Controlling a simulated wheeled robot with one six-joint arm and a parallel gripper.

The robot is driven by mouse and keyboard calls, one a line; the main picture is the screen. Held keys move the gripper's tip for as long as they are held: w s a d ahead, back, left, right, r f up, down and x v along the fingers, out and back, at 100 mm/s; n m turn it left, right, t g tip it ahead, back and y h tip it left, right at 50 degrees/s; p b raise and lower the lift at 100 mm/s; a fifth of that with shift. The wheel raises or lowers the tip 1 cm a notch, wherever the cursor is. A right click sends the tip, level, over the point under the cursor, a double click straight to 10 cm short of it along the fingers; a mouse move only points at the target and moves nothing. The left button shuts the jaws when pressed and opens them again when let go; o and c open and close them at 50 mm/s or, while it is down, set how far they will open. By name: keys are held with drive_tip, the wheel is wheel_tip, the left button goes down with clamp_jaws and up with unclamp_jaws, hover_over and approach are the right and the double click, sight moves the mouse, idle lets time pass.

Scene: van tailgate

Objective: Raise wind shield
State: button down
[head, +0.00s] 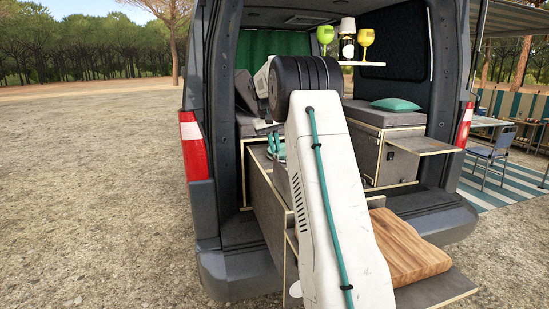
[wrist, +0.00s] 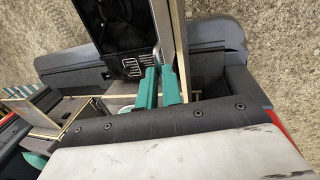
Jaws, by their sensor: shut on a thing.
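In the wrist view, my gripper (wrist: 159,70) has two green fingers closed together at the near right corner of a black stove (wrist: 112,28). A thin silvery strip (wrist: 158,52) along the stove's edge runs down to the fingertips. It looks like the wind shield, and the fingers are shut on its end. How far it is tilted is hard to tell. A wood-edged panel (wrist: 180,45) stands close beside the fingers on the right.
A wooden board (head: 405,247) lies on the pulled-out unit at the van's rear. A small shelf (head: 425,146) juts out at right. Green and yellow goblets (head: 366,39) stand on a high shelf. A table and chair (head: 490,152) are outside at right. Gravel at left is clear.

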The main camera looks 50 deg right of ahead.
drive_tip(key=shift+r, duration=0.3)
drive_tip(key=c, duration=1.6)
unclamp_jaws()
drive_tip(key=shift+o, duration=0.2)
wheel_tip(320, 180, up, 8)
drive_tip(key=a, duration=0.1)
drive_tip(key=shift+w+a+f, duration=0.2)
drive_tip(key=shift+w+f, duration=0.05)
drive_tip(key=shift+w, duration=0.2)
